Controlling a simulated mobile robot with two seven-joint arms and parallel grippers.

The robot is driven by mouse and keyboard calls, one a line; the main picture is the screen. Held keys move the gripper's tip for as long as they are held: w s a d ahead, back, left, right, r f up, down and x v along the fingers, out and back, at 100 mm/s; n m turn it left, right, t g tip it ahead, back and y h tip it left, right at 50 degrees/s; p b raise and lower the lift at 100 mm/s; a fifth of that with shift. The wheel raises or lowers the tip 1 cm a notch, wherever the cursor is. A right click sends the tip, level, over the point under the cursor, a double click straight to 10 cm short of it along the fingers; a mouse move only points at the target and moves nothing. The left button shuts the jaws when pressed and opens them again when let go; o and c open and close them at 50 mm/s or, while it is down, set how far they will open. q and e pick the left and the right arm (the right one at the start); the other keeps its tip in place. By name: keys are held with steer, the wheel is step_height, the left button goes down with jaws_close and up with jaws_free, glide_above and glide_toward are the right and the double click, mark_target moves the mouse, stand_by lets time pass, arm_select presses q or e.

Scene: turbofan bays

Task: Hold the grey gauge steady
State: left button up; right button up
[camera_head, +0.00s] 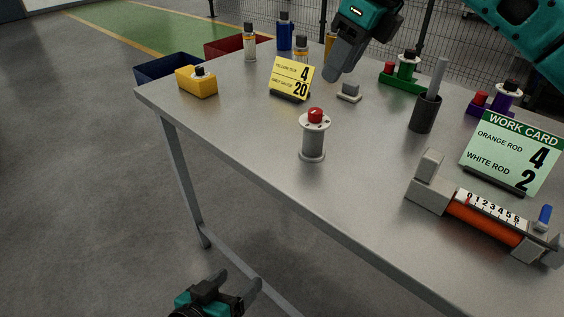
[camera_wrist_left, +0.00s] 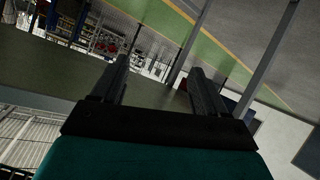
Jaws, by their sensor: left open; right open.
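The grey gauge (camera_head: 485,215) lies near the table's right front edge. It has grey end blocks, a white scale numbered 0 to 6 with a red mark near the low end, and a blue lever at its right end. An orange rod (camera_head: 484,224) lies along it under the scale. My left gripper (camera_head: 238,283) is open and empty, low in front of the table and well away from the gauge. Its parted fingers show in the left wrist view (camera_wrist_left: 153,88). My right gripper (camera_head: 336,68) is open above the table's back part, seen side-on, apart from the gauge.
A red-topped grey post (camera_head: 313,138) stands near the front edge. A dark cup (camera_head: 425,113) holds a grey rod. A green work card (camera_head: 510,154) stands behind the gauge, and a yellow card (camera_head: 291,77) stands farther back. Bare tabletop lies between post and gauge.

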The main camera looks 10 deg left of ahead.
arm_select(q)
steer(key=w+d+r+n+t+h, duration=0.2)
steer(key=r+n, duration=0.2)
steer(key=r, duration=0.2)
steer(key=w+d+r+n+t+h, duration=0.2)
steer(key=d+r+n, duration=0.1)
steer(key=r+n, duration=0.15)
steer(key=n+t+y, duration=0.1)
steer(key=n+t, duration=0.2)
steer(key=n, duration=1.1)
glide_toward(309, 140)
steer(key=s+a+r, duration=0.3)
steer(key=s+a, duration=0.1)
steer(key=w+d+n, duration=0.2)
steer(key=w+n, duration=0.1)
steer(key=w, duration=0.1)
steer(key=w+d+n+g, duration=0.1)
steer(key=w+d+n, duration=0.2)
steer(key=w, duration=0.2)
steer(key=w+d+f+n+g, duration=0.1)
steer(key=w+d+n, duration=0.2)
steer(key=w, duration=0.1)
steer(key=shift+w+n, duration=0.35)
